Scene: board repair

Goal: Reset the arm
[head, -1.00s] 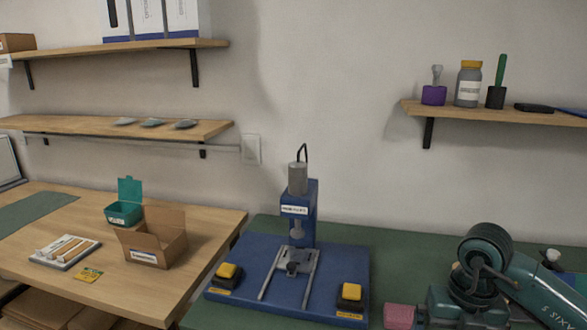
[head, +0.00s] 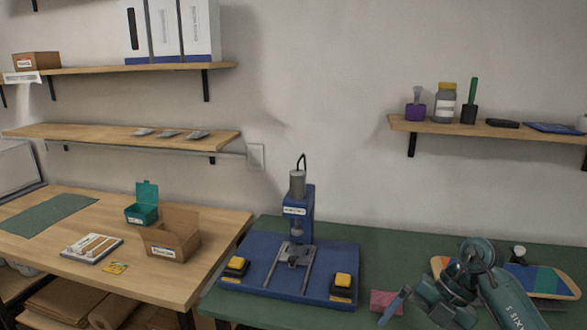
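My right arm comes in from the lower right, over the green bench. Its gripper (head: 392,308) points to the lower left beside a pink block (head: 388,299), seemingly apart from it. The fingers show nearly edge-on, so I cannot tell whether they are open or shut. My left arm and gripper are not in view. A skateboard deck with coloured stripes (head: 545,281) lies on the bench behind my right arm, which hides part of it.
A blue press (head: 299,215) with two yellow buttons stands mid-bench. The wooden table (head: 95,210) at left holds an open cardboard box (head: 172,238), a teal bin (head: 142,212) and a white tray (head: 92,246). Wall shelves hang above. The green bench (head: 390,245) behind my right arm has free room.

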